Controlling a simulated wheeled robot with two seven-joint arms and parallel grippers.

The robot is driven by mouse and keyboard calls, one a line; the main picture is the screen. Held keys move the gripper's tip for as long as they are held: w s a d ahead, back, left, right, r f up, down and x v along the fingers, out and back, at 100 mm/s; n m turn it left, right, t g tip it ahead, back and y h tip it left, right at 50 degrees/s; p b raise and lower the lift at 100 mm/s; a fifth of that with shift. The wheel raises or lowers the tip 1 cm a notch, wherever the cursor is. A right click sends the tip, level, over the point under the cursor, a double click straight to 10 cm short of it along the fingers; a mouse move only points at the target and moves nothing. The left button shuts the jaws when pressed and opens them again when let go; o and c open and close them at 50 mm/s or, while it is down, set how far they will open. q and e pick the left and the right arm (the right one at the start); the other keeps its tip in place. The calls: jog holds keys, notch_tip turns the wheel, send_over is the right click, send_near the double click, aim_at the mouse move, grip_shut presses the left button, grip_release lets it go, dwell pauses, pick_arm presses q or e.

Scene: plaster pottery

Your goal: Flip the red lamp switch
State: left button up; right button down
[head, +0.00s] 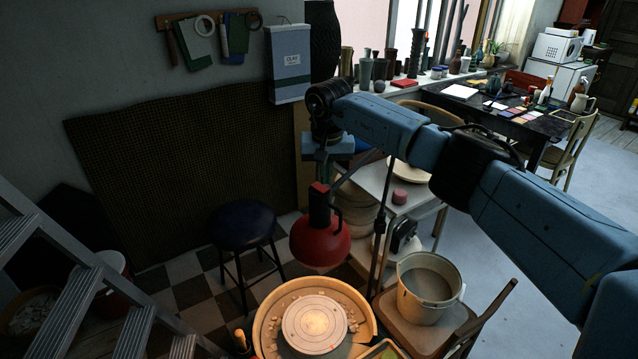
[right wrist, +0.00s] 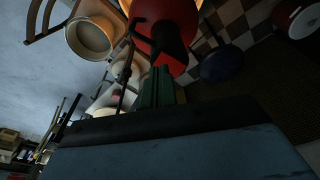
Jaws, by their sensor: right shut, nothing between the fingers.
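The red lamp (head: 322,243) hangs over the pottery wheel in the head view. Its neck is dark with a red part (head: 318,188) at the top; I cannot tell whether this is the switch. A bright patch lies on the wheel head below. Contact cannot be told. My left gripper is out of view.
The pottery wheel (head: 268,318) stands below the lamp. A bucket (head: 428,292) sits on a chair at the right. A dark stool (head: 243,222) and a ladder (head: 62,290) stand left. A shelf unit with a red jar (head: 399,197) is close behind my right arm.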

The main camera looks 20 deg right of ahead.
aim_at(326, 191)
notch_tip(326, 191, up, 5)
jog(key=p, duration=0.3)
jog(key=shift+r, duration=0.2)
jog(key=shift+f, duration=0.1)
dwell(0.3)
